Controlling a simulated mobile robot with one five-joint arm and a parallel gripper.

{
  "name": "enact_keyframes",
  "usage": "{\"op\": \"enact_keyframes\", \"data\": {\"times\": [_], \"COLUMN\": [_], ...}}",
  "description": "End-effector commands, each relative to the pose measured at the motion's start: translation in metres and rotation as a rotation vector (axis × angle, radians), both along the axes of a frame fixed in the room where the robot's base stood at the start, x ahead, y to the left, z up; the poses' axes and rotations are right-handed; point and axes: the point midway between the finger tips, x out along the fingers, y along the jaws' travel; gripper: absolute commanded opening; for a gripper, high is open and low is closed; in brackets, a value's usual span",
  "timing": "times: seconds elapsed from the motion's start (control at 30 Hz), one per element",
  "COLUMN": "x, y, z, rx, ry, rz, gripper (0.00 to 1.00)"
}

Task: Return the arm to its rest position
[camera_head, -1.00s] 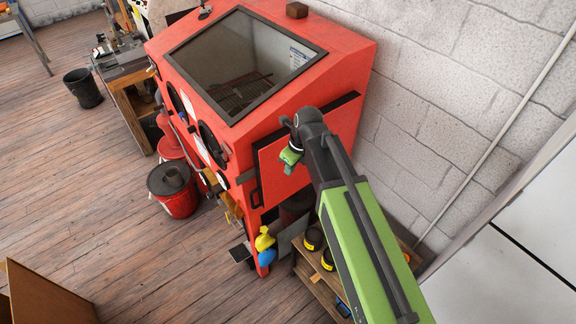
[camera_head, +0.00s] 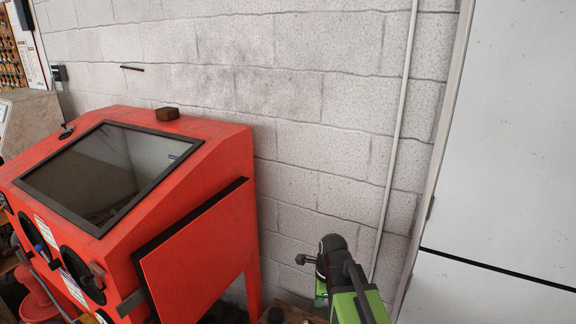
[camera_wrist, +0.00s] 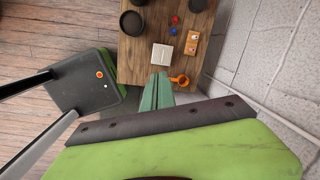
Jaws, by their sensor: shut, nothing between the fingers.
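My arm shows in the head view with its green link and dark wrist at the bottom, right of centre. My gripper (camera_head: 320,290) is small and partly cut off there, below the wrist and in front of the block wall. In the wrist view my gripper (camera_wrist: 157,84) shows two green fingers together with nothing between them. They point toward a small wooden bench (camera_wrist: 140,50). I cannot tell the exact height of the fingers above it.
The red blasting cabinet (camera_head: 205,250) stands left of my arm in the head view. A block wall (camera_head: 310,130) with a vertical pipe (camera_head: 398,130) is behind. A white panel (camera_head: 510,130) is right. A white box (camera_wrist: 162,56) and an orange ring (camera_wrist: 180,80) lie near the fingers.

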Motion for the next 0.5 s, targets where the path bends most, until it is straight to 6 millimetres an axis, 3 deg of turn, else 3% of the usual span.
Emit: {"op": "enact_keyframes", "data": {"times": [0.03, 0.1, 0.2, 0.4, 0.5], "x": [-0.013, -0.026, -0.044, -0.064, -0.065], "y": [-0.026, -0.051, -0.07, -0.075, -0.076], "z": [-0.027, -0.035, -0.038, -0.033, -0.033], "rx": [-0.029, -0.07, -0.116, -0.157, -0.158], "ry": [-0.001, 0.002, 0.01, 0.02, 0.016], "rz": [0.124, 0.351, 0.704, 1.354, 1.546], "gripper": [0.0, 0.0, 0.0, 0.0, 0.0]}}
